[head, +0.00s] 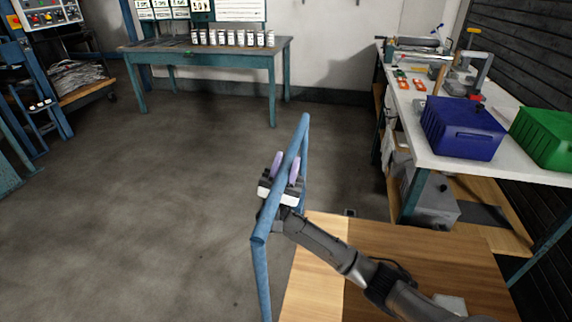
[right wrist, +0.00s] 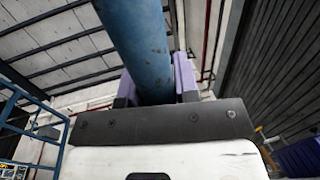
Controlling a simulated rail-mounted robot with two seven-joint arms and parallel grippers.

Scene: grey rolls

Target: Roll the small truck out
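The small truck has a flat wooden deck (head: 415,262) and an upright blue tube handle (head: 303,135) at its left end. My right gripper (head: 286,168) is at the middle of the handle's top bar, with one purple finger on each side. In the right wrist view, the blue bar (right wrist: 140,45) runs between the purple fingers (right wrist: 157,88), which look closed against its sides. My right arm reaches over the deck. The truck's wheels are hidden. My left gripper is not in view.
A white-topped workbench (head: 425,130) with a blue bin (head: 462,128) and a green bin (head: 545,135) stands close behind the truck on the right. A teal table (head: 235,55) with several small jars stands at the back. The grey floor (head: 150,200) to the left is clear.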

